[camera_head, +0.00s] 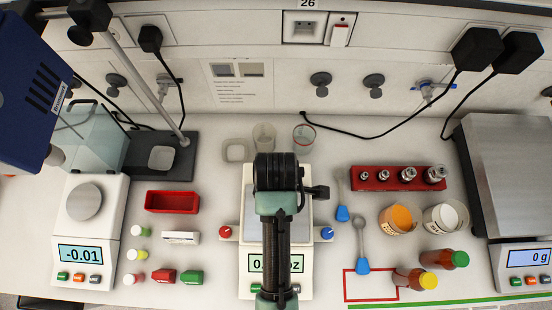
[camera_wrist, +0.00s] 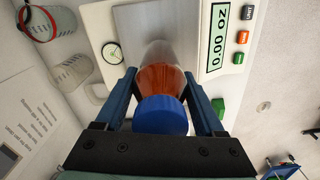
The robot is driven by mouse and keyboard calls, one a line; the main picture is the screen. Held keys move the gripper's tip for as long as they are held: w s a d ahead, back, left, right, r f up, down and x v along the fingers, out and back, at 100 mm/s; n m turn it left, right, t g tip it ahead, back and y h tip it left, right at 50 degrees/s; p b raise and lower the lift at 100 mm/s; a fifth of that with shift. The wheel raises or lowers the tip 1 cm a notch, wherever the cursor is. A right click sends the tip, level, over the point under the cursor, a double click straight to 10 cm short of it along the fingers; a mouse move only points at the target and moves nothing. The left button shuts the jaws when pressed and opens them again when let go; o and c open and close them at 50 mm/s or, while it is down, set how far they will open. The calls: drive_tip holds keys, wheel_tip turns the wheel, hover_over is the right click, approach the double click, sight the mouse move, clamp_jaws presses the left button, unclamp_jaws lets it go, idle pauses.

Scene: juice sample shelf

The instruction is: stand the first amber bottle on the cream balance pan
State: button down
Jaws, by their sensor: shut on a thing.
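My gripper (camera_wrist: 160,76) is shut on an amber bottle (camera_wrist: 158,66) with a blue cap (camera_wrist: 160,115), its cap end toward the wrist camera. The cream balance (camera_head: 246,282) stands in the middle of the bench, with its grey pan (camera_head: 249,208) partly covered by my arm in the head view. In the wrist view the bottle's far end overlaps the pan (camera_wrist: 140,22). I cannot tell whether it touches. The display (camera_wrist: 218,32) reads 0.00 oz. The head view hides the bottle and fingers.
Two amber bottles, one green-capped (camera_head: 445,259) and one yellow-capped (camera_head: 414,279), lie at the right. A red weight block (camera_head: 365,184) and small tubs (camera_head: 397,219) are right of the balance. Glass beakers (camera_head: 303,138) stand behind it. A red tray (camera_head: 172,201) is left.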

drive_tip(key=shift+f+p, duration=0.3)
drive_tip(key=shift+f, duration=1.4)
unclamp_jaws()
drive_tip(key=shift+f, duration=0.15)
